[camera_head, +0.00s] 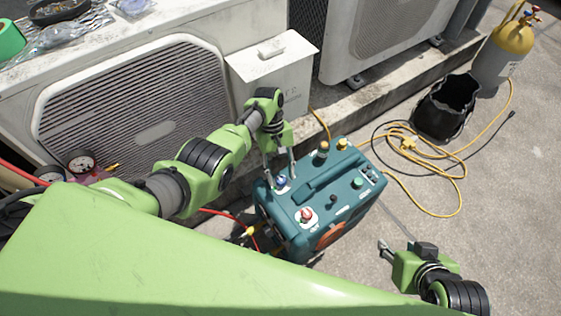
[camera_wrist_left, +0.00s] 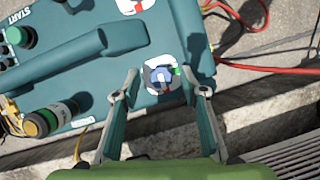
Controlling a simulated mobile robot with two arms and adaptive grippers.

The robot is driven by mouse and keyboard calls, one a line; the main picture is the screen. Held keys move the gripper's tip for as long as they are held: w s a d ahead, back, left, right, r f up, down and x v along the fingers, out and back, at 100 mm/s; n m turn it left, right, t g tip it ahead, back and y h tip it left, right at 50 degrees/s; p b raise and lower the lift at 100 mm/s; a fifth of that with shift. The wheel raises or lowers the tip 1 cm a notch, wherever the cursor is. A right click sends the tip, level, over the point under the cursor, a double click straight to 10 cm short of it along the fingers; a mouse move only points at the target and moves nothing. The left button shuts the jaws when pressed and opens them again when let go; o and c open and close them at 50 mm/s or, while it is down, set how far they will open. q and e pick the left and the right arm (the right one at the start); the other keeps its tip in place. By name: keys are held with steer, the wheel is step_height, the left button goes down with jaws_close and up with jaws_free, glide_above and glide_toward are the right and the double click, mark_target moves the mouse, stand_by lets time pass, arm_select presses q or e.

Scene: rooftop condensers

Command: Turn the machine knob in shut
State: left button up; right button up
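The teal machine (camera_head: 345,205) stands on the ground with knobs on its top. A blue knob (camera_head: 281,181) on a white plate is near its left corner, and a red knob (camera_head: 306,214) is nearer the front. My left gripper (camera_head: 281,176) points down at the blue knob. In the left wrist view the blue knob (camera_wrist_left: 161,75) sits between the tips of the open left gripper (camera_wrist_left: 165,84), with gaps on both sides. A green mark shows at the knob's right. My right gripper (camera_head: 389,252) is right of the machine, apart from it; its opening is unclear.
Condenser units (camera_head: 135,105) and a grey box (camera_head: 272,75) stand behind the machine. Red hoses (camera_wrist_left: 275,70) run beside it. A yellow hose (camera_head: 430,157), a black bag (camera_head: 445,108) and a gas cylinder (camera_head: 503,52) lie or stand to the right.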

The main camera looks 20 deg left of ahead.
mark_target(280, 178)
arm_select(q)
step_height(280, 178, up, 8)
steer(key=shift+r, duration=0.2)
steer(key=shift+s, duration=0.1)
stand_by(0.6)
